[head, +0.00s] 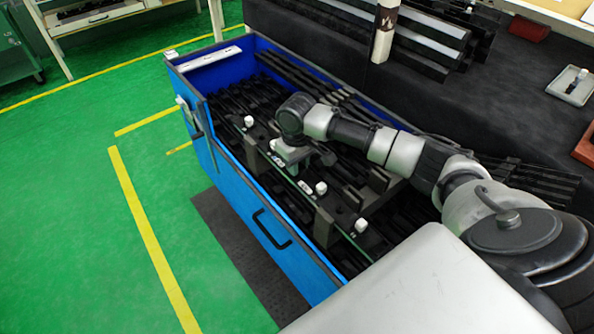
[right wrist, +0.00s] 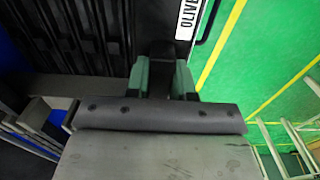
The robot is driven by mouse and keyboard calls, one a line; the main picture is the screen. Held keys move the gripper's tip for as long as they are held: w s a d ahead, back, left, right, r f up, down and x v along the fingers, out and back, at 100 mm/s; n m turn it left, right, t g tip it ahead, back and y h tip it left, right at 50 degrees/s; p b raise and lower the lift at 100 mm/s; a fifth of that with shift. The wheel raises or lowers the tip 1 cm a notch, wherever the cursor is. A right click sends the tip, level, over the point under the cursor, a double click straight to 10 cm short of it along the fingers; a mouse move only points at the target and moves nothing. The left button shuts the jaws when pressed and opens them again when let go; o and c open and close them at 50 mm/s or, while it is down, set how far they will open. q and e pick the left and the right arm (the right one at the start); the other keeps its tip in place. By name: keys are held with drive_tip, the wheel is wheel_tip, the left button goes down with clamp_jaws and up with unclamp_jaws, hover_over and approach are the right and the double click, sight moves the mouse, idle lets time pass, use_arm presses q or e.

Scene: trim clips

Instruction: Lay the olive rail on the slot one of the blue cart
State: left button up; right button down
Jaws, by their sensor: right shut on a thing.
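The blue cart (head: 235,190) stands on the green floor, filled with several dark rails. My right gripper (head: 291,160) reaches down over the cart's middle and is shut on a long dark rail (head: 320,210) with white clips along it. A white label (right wrist: 187,18) reading "OLIVE" shows beside the fingers in the right wrist view. My right gripper (right wrist: 168,78) also shows there, its greenish fingers around a dark part. The rail runs along the near side of the cart; whether it touches the supports below is hidden. Slot one cannot be told apart. My left gripper is out of view.
A dark bench (head: 480,90) with more rails stands behind the cart. A white post (head: 384,35) rises at its edge. A small white tray (head: 571,86) lies on it at right.

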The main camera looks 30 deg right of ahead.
wheel_tip(320, 180, down, 2)
drive_tip(key=shift+f, duration=0.25)
drive_tip(key=c, duration=1)
unclamp_jaws()
drive_tip(key=shift+o, duration=0.2)
wheel_tip(320, 180, up, 12)
drive_tip(key=shift+r+p, duration=0.1)
drive_tip(key=shift+p, duration=0.4)
